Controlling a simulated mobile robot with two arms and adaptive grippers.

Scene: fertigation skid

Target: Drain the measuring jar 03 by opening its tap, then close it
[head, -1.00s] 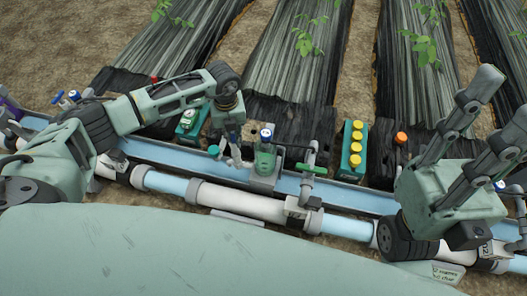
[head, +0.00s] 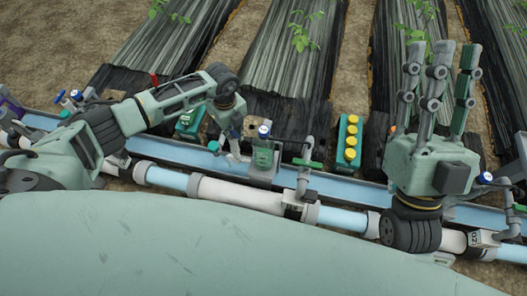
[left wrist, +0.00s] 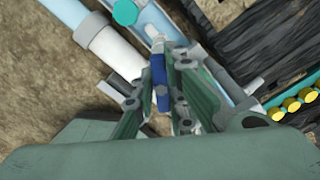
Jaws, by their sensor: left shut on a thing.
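My left gripper (head: 234,152) reaches down beside the pipes, just left of a green device with a blue top (head: 263,155). In the left wrist view its fingers (left wrist: 160,100) are shut on a narrow blue part (left wrist: 161,72), which looks like a tap handle. A pale tip (left wrist: 153,34) shows beyond it. The fingers hide part of the blue piece, and I cannot tell whether it is turned open or closed. I cannot make out measuring jar 03 or its label. My right gripper (head: 436,75) points up with its fingers spread, open and empty.
A white and light-blue pipe (head: 240,195) runs across the front, with a blue channel (head: 340,188) behind it. A green-handled valve (head: 307,163) stands right of the green device. A box with yellow caps (head: 349,143) stands further right. Dark plant beds lie behind.

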